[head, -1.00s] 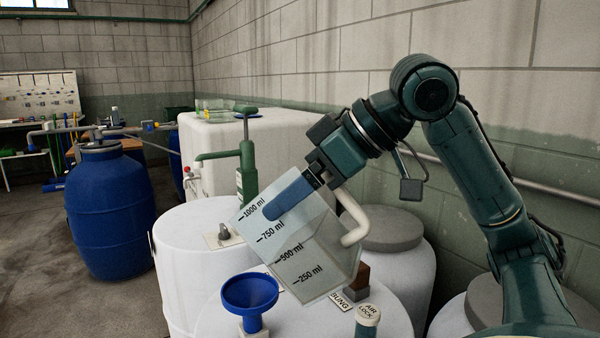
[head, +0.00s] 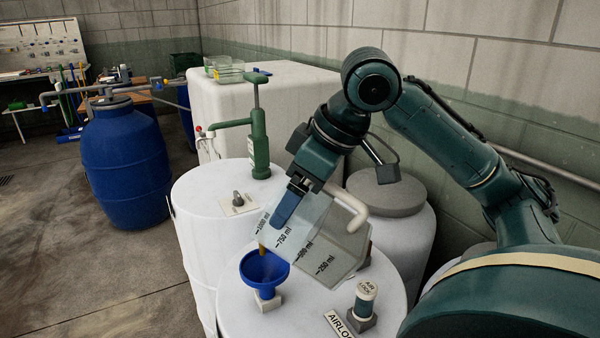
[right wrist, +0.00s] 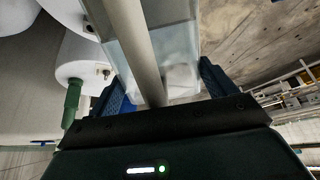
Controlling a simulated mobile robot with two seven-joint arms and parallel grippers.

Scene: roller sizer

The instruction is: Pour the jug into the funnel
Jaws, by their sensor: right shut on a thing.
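A clear jug (head: 318,250) with ml markings and a pale handle (head: 347,208) is steeply tilted, its mouth down and to the left. My right gripper (head: 289,204) is shut on the jug; one blue finger shows against its side. In the right wrist view the jug (right wrist: 180,62) sits between both blue fingers (right wrist: 165,92). The blue funnel (head: 264,283) stands upright on the white drum below the jug's lip. The liquid level inside the jug is hard to tell. My left gripper is out of view.
The funnel's white drum (head: 300,318) also bears an airlock fitting (head: 364,300), right of the funnel. A second white drum (head: 200,215) with a green hand pump (head: 259,140) stands behind. A blue barrel (head: 124,165) is at left; a block wall runs along the right.

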